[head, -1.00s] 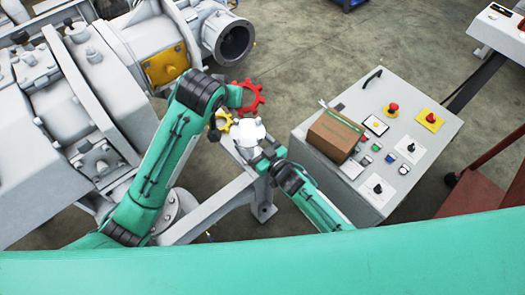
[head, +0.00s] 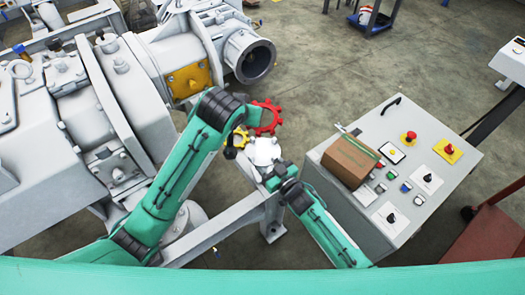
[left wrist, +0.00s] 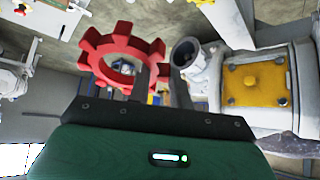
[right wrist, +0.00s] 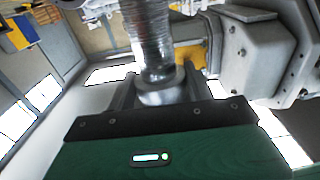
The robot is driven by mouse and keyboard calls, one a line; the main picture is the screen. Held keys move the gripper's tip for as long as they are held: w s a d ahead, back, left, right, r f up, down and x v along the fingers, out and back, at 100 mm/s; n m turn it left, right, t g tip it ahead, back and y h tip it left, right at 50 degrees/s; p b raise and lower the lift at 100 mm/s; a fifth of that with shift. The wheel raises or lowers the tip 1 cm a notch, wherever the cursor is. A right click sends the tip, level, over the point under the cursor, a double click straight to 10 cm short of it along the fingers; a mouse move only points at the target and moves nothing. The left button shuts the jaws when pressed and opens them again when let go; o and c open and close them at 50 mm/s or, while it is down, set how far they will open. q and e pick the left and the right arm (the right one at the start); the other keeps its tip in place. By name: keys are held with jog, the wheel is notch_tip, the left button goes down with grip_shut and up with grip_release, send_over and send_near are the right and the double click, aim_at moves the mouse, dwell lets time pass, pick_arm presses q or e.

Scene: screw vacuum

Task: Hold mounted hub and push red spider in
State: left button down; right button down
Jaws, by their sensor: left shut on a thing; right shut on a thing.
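The red spider (head: 277,117), a toothed ring, is beside my left gripper in the head view. In the left wrist view the red spider (left wrist: 118,44) is gripped at its right side by my left gripper (left wrist: 148,80), which is shut on it. In the head view the pale metal hub (head: 265,150) is below the spider, with a small gap visible between them. My right gripper (head: 277,176) reaches it from below. In the right wrist view my right gripper (right wrist: 160,92) is shut on the hub's round grey part (right wrist: 162,94). The spider's mating face is hidden.
A large grey machine with a yellow plate (head: 188,80) and open pipe (head: 256,62) is at left. A control box (head: 395,180) carrying a brown carton (head: 347,162) is at right.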

aim_at(270, 142)
pick_arm(q)
jog(key=w+d+f+m+g, duration=0.2)
jog(key=m+g, duration=0.3)
jog(key=m, duration=0.4)
jog(key=w+d+f+m+g+h, duration=0.1)
jog(key=w+d+f+m+g, duration=0.1)
jog(key=m, duration=0.8)
jog(key=shift+w+d+f+g+h, duration=0.35)
jog(key=shift+d+f+g, duration=0.3)
jog(key=shift+f+g, duration=0.9)
jog(key=shift+f, duration=0.15)
jog(key=shift+f, duration=0.15)
jog(key=shift+f, duration=1.75)
jog(key=shift+f, duration=1.6)
